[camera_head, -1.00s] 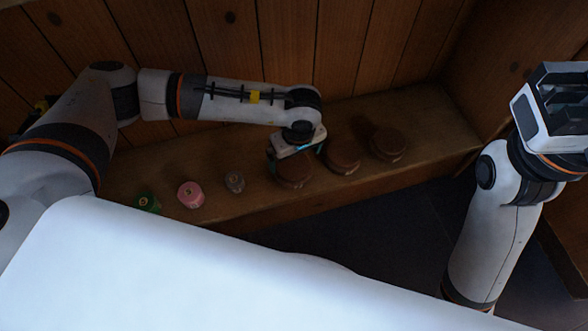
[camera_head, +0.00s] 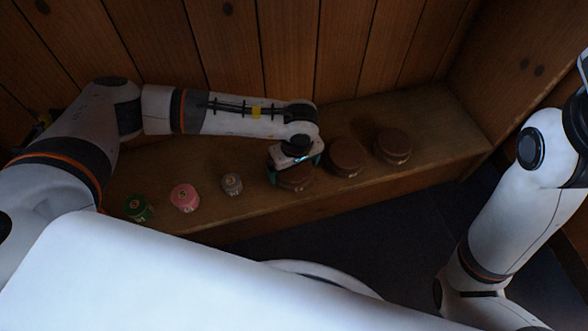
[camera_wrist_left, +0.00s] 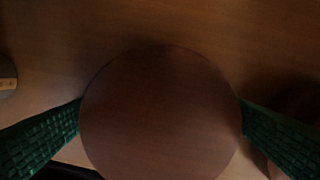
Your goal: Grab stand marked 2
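Three round brown stands with dark tops and paler lower bands are in the head view: a left one (camera_head: 296,180), a middle one (camera_head: 346,156) and a right one (camera_head: 393,146). I cannot read any number on them. My left gripper (camera_head: 296,163) is above the left stand with a finger on each side. In the left wrist view, its green pads meet both edges of the round top (camera_wrist_left: 160,115) with no visible gap. The stand appears to rest on the shelf. My right arm is at the right edge, with its fingers out of view.
The stands are on a wooden shelf (camera_head: 440,125) against a plank wall. Left of them are a small grey spool (camera_head: 231,184), a pink spool (camera_head: 185,198) and a green spool (camera_head: 138,208). The middle stand is close to my left gripper's right side.

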